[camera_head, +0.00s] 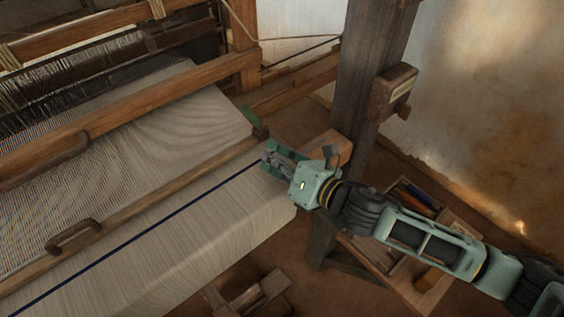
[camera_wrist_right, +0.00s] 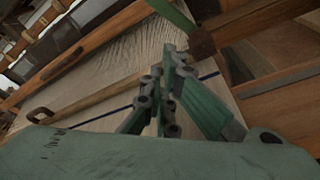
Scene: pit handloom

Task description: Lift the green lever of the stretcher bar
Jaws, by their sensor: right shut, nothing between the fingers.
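The stretcher bar (camera_head: 172,188) is a long wooden rod lying across the pale cloth. It also shows in the right wrist view (camera_wrist_right: 92,118). Its green lever (camera_head: 249,115) stands up at the bar's far right end, by a dark end block (camera_head: 261,131). In the right wrist view the lever (camera_wrist_right: 172,13) enters from the top edge, beside the brown block (camera_wrist_right: 201,42). My right gripper (camera_head: 266,156) is shut and empty, just below and right of the lever, apart from it in the head view. Its fingers show in the right wrist view (camera_wrist_right: 170,62). My left gripper is not in view.
A dark wooden post (camera_head: 366,75) with a small box (camera_head: 393,88) stands behind my right arm. A wooden tray (camera_head: 425,295) with tools lies below the arm. Loom beams (camera_head: 110,108) cross the left. The cloth (camera_head: 190,245) has a dark blue stripe.

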